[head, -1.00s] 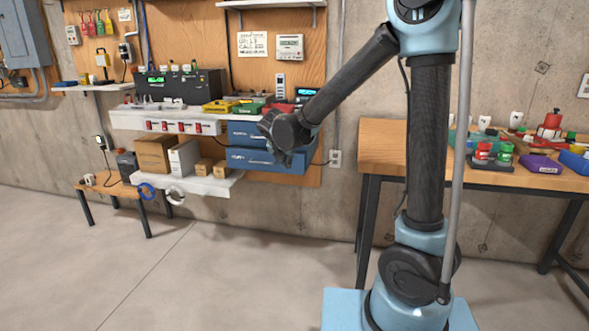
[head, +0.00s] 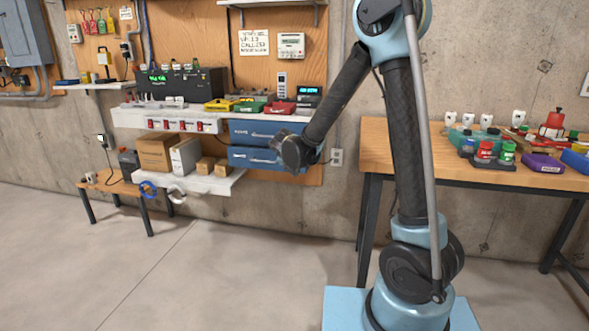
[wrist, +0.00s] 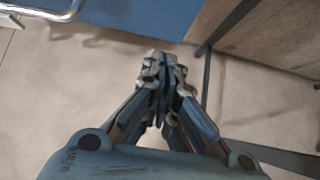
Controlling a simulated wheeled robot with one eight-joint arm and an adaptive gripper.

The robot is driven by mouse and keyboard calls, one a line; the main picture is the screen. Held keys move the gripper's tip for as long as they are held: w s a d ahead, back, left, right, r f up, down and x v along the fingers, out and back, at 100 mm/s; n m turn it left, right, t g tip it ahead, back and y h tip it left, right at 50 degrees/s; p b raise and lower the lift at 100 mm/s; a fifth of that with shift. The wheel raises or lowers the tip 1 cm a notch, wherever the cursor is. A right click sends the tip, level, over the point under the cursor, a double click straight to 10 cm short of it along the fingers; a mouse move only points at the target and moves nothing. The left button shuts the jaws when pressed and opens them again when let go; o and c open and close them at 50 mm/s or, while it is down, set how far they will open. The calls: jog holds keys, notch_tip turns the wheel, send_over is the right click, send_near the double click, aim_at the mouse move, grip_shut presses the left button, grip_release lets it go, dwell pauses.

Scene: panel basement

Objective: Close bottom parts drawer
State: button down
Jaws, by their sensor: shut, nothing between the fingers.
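The bottom parts drawer (head: 244,157) is the lower of two blue drawers under the white shelf, with a metal handle. Its front looks nearly in line with the upper drawer (head: 242,132), and I cannot tell if a small gap remains. In the wrist view a blue drawer surface (wrist: 130,18) fills the top, with the bar handle (wrist: 45,10) at top left. My gripper (wrist: 163,62) is shut and empty, its tips close to the blue edge; contact is unclear. In the head view my wrist covers the drawer's right end and the fingers are mostly hidden.
A lower white shelf (head: 215,184) with cardboard boxes (head: 156,152) and tape rolls is left of the drawers. A wooden workbench (head: 380,148) with dark legs stands to the right. The upper white shelf (head: 128,117) holds bins and devices. The floor in front is clear.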

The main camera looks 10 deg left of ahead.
jog(key=shift+w+d+f, duration=0.1)
jog(key=shift+w, duration=1)
jog(key=shift+w+d+f, duration=0.1)
jog(key=shift+w, duration=0.95)
jog(key=shift+w, duration=0.1)
jog(key=w, duration=0.4)
jog(key=shift+w+d, duration=0.15)
jog(key=shift+w, duration=0.05)
jog(key=shift+w+r, duration=0.1)
jog(key=shift+w, duration=0.05)
